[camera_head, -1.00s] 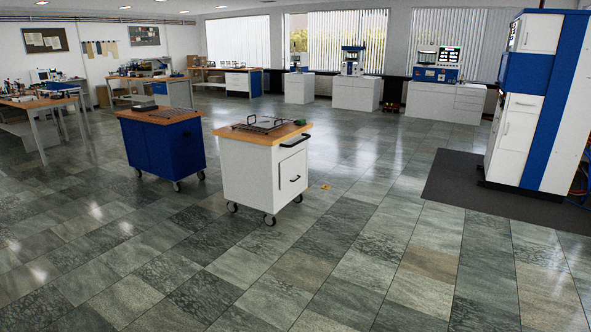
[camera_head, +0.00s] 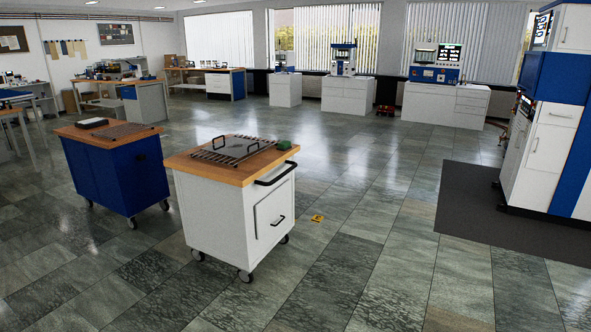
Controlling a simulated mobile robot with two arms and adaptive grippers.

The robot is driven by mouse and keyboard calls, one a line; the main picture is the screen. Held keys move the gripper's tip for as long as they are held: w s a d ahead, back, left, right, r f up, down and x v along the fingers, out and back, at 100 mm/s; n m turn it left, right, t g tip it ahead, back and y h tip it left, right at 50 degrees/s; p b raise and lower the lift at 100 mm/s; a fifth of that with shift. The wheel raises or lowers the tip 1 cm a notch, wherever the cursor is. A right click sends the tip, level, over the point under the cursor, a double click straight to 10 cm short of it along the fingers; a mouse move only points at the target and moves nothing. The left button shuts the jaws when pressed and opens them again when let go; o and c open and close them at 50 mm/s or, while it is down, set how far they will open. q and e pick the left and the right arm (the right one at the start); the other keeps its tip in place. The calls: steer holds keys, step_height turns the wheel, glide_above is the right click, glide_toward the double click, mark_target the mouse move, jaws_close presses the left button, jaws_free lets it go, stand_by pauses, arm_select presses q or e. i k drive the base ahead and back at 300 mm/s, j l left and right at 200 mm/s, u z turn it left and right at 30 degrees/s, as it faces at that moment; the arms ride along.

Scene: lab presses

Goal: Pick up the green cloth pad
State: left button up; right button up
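A small green pad (camera_head: 284,145), likely the green cloth pad, lies on the wooden top of the white wheeled cart (camera_head: 226,218), near its back right corner. A dark metal rack or plate with two black handles (camera_head: 234,150) lies on the same top, left of the pad and apart from it. Neither of my grippers is in view.
A blue wheeled cart (camera_head: 118,170) stands left of the white cart. A tall white and blue machine (camera_head: 552,120) stands at right on a dark mat (camera_head: 480,210). A small yellow floor item (camera_head: 317,218) lies right of the white cart. The tiled foreground is clear.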

mark_target(283, 146)
steer(key=i, duration=2.25)
